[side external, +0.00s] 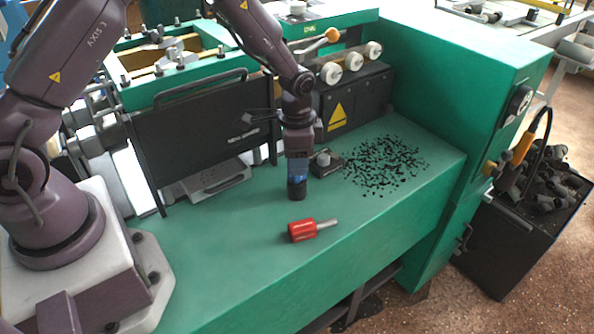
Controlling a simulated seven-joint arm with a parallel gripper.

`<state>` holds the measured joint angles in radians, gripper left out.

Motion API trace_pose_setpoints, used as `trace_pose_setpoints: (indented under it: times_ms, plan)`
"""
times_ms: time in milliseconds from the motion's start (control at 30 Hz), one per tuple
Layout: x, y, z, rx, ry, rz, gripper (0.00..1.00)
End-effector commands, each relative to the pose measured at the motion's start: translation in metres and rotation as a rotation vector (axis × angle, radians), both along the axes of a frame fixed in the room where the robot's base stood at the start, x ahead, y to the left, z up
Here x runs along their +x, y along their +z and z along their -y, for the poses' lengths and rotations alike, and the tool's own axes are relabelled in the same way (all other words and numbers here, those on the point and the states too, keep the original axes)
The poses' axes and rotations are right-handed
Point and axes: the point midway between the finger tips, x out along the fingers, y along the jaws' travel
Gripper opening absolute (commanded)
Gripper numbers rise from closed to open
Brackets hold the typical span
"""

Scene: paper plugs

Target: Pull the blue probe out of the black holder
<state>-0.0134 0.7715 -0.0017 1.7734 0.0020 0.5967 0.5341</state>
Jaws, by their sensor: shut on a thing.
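The black holder (297,190) stands upright on the green worktop below my gripper. The blue probe (298,171) shows as a short blue band between my gripper and the top of the holder. My gripper (298,160) points straight down over the holder and is shut on the blue probe. The fingers hide the upper part of the probe. The probe looks upright and in line with the holder; I cannot tell how deep its lower end sits.
A red plug with a grey pin (303,230) lies on the worktop in front. A small dark block with a light knob (325,162) stands close right of the holder. Black chips (388,165) are scattered further right. A dark panel (200,135) rises behind left. The front-left worktop is clear.

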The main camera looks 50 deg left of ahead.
Motion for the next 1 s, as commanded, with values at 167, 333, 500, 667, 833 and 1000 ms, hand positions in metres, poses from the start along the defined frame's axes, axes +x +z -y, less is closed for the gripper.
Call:
trace_pose_setpoints:
  times_ms: [167,333,500,667,833,1000]
  plan:
    - [0.0001,0.0002,0.0,0.0,0.0,0.0,0.18]
    - [0.0001,0.0002,0.0,0.0,0.0,0.0,0.15]
    - [0.0001,0.0004,0.0,0.0,0.0,0.0,0.15]
    - [0.0001,0.0019,0.0,0.0,0.0,0.0,0.15]
    - [0.0,0.0044,0.0,0.0,0.0,0.0,0.15]
    - [0.0,0.0069,0.0,0.0,0.0,0.0,0.15]
